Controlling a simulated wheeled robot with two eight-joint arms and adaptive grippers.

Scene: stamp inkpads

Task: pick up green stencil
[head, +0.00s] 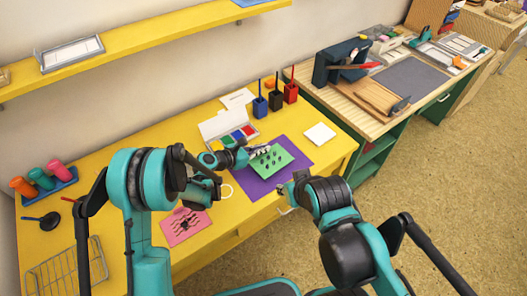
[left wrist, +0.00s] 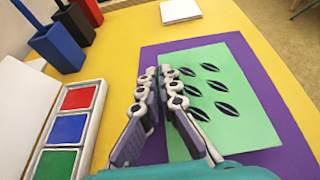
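The green stencil (head: 268,160) is a light green sheet with dark leaf-shaped cutouts. It lies on a larger purple sheet (head: 297,158) on the yellow table, and also shows in the left wrist view (left wrist: 230,105). My left gripper (head: 264,150) is over the stencil's left side. In the left wrist view its two fingers (left wrist: 159,75) are a small gap apart across the stencil's left edge, with nothing visibly held. Contact with the sheet cannot be told.
An open inkpad box (head: 222,127) with coloured pads stands behind the left gripper. Blue, black and red holders (head: 275,100) stand at the back. A white square (head: 320,134) lies to the right. A pink stencil (head: 184,226) lies at the front left.

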